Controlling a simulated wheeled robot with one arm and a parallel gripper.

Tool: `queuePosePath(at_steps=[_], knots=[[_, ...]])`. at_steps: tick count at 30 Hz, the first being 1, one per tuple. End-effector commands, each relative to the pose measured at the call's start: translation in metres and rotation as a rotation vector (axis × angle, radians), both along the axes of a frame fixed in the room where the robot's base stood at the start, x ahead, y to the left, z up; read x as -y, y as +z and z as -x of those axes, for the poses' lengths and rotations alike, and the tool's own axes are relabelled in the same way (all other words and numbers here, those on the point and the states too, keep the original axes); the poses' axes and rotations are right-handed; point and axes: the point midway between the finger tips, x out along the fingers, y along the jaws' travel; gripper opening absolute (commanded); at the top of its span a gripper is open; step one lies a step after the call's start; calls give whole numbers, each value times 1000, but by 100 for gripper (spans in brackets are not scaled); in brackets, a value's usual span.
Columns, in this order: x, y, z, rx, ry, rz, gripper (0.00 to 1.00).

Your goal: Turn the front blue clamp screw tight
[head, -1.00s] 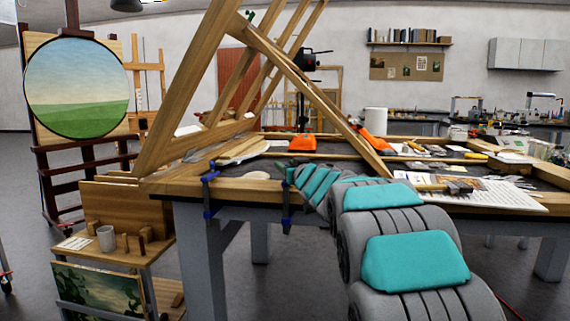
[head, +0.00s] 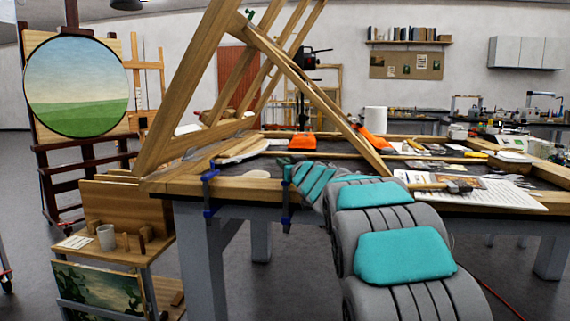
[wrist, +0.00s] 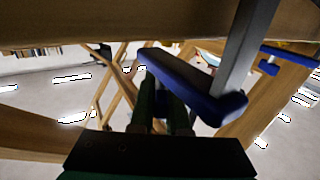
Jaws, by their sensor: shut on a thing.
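Two blue clamps grip the front edge of the wooden frame on the table in the head view, a left one (head: 209,192) and a right one (head: 286,207) beside my arm. In the wrist view, the blue jaw and grey bar of the near clamp (wrist: 190,82) fill the middle. My gripper (wrist: 162,92) has its dark green fingers upright under the left end of this jaw, shut on the clamp screw, which the fingers mostly hide. The other clamp (wrist: 270,66) shows further off at the right. My gripper is hidden in the head view.
The wooden frame's underside (wrist: 150,22) runs close above my gripper. A grey table leg (head: 204,260) and a low wooden stand with a mug (head: 106,237) are to the left. A hammer (head: 455,186) and papers lie on the table to the right.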

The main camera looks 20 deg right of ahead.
Motion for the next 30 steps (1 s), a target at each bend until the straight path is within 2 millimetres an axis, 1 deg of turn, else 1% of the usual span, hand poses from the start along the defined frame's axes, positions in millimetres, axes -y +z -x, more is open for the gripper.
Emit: queuePosePath(at_steps=[14, 30], knots=[[0, -3, -1, 3, -19, 1, 0], [11, -6, -1, 6, -272, 4, 0]])
